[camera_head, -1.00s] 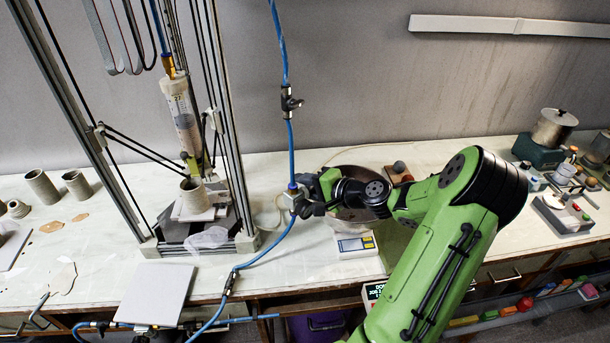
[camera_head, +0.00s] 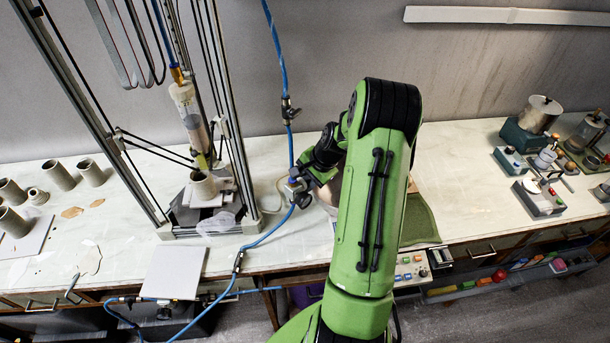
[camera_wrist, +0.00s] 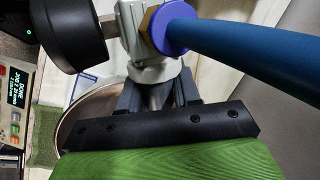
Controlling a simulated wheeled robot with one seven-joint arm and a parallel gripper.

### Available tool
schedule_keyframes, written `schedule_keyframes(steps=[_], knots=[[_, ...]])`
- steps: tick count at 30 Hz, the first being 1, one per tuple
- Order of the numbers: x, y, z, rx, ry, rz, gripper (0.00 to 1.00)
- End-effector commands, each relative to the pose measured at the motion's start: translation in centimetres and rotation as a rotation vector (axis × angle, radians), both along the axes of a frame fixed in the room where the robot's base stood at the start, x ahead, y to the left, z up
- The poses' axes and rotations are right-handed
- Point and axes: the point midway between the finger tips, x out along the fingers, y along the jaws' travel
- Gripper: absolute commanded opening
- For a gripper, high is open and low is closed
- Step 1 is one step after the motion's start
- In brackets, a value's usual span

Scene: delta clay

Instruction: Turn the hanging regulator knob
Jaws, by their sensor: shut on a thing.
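The regulator (camera_head: 292,188) hangs on the blue hose left of my arm. In the wrist view its grey metal body (camera_wrist: 137,40) has a blue collar with the thick blue hose leaving to the right. My gripper (camera_wrist: 158,95) is shut on the regulator's metal part below the body, apart from the black part. In the head view my gripper (camera_head: 305,178) reaches it from the right; its fingertips are partly hidden.
The clay printer frame (camera_head: 240,170) stands close left, with a printed cup (camera_head: 203,186) on its bed. The blue hose (camera_head: 268,240) loops down past the bench edge. A control box with a lit display (camera_wrist: 15,95) lies left in the wrist view.

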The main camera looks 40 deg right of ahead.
Motion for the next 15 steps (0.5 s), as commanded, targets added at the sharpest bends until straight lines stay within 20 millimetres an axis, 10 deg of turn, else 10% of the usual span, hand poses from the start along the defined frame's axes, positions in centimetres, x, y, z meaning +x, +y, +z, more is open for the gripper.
schedule_keyframes(steps=[15], knots=[[-0.02, -0.06, -0.03, -0.006, 0.077, 0.001, 0.02]])
